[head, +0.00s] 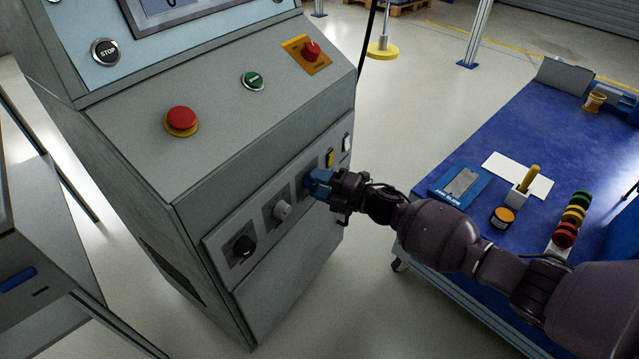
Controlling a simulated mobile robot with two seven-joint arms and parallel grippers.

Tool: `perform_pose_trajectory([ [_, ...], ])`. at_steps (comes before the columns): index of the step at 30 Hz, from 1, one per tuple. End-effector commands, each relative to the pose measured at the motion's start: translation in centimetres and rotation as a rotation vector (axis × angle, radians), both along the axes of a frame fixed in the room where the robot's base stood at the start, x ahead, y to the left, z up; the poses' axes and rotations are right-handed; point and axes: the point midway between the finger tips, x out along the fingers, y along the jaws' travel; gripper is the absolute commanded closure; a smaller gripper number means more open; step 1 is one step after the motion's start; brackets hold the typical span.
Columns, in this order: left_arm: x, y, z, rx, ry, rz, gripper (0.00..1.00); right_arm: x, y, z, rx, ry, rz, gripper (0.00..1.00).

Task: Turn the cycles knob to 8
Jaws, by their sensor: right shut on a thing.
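The grey control cabinet's lower front panel (262,262) carries a row of knobs. A black knob (243,246) is at the near left and a light grey knob (281,209) is beside it. My right gripper (318,183) is at the third dark plate of the row, with blue parts at its tip, and is shut on the knob there. That knob is largely hidden by the gripper, so its pointer and setting cannot be read. No cycles label is legible. My left gripper is out of view.
Beyond my gripper are a yellow switch (330,158) and a white switch (346,143). Above are a red emergency button (181,120), a green button (253,80) and a red rotary switch (311,50). A blue-topped bench (470,150) with several items stands right.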

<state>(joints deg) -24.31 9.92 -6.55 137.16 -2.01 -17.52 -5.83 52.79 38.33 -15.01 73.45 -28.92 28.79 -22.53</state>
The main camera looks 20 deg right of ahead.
Motion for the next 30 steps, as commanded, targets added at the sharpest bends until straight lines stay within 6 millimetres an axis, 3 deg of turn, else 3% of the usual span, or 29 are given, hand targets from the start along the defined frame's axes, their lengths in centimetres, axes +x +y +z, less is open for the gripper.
perform_pose_trajectory([
  [30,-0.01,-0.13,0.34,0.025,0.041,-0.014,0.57,-0.07,0.11,-0.14,0.777,0.484,0.0,0.82],
])
